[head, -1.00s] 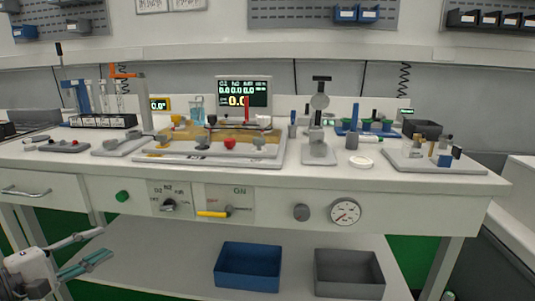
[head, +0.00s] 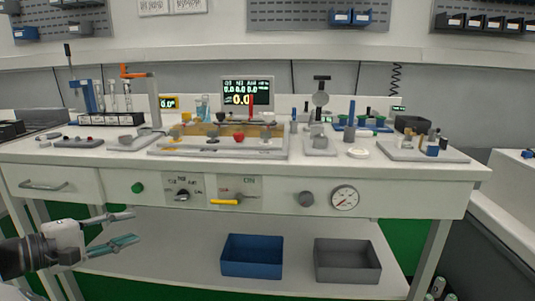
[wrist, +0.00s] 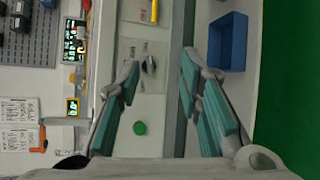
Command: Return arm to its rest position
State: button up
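My gripper (head: 128,227) is at the lower left of the head view, in front of the bench and below its worktop. Its two fingers with teal pads are spread apart. In the wrist view my gripper (wrist: 160,88) is also open, with nothing between the fingers. Past the fingertips the wrist view shows the bench front turned sideways, with a green button (wrist: 140,128) and a dark selector knob (wrist: 149,65). My arm's rest position is not marked in any view.
The white bench (head: 400,177) carries several instruments and a lit display (head: 247,92). Its front has a drawer (head: 45,184), a yellow-handled valve (head: 225,202) and a gauge (head: 344,198). A blue bin (head: 252,256) and a grey bin (head: 347,261) sit on the lower shelf.

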jog(key=w+d+r+m+g, duration=0.1)
jog(key=d+r+m+g, duration=0.15)
jog(key=d, duration=0.65)
jog(key=w+d+r+m+g, duration=0.1)
jog(key=w+d+r+g, duration=0.15)
jog(key=d, duration=0.65)
jog(key=w+d+r+m+g, duration=0.1)
jog(key=d+r+m+g, duration=0.15)
jog(key=d, duration=0.55)
jog(key=s+d+r+m+g+y, duration=0.1)
jog(key=s+d+g, duration=0.15)
jog(key=d, duration=0.35)
jog(key=s+d+r+g+y, duration=0.1)
jog(key=s+d, duration=0.2)
jog(key=d, duration=0.3)
jog(key=s+d+m+g+y, duration=0.2)
jog(key=s+d+m+y, duration=0.15)
jog(key=s+d, duration=0.9)
jog(key=s+f+m+y, duration=0.2)
jog(key=s+f, duration=0.1)
jog(key=s, duration=0.7)
jog(key=s+f+m+y, duration=0.1)
jog(key=s+f+y, duration=0.15)
jog(key=s, duration=0.65)
notch_tip(320, 180, up, 33)
jog(key=t+p, duration=0.5)
jog(key=p, duration=2.7)
jog(key=shift+d+r+h, duration=0.15)
jog(key=shift+r+h, duration=0.05)
jog(key=shift+h, duration=0.2)
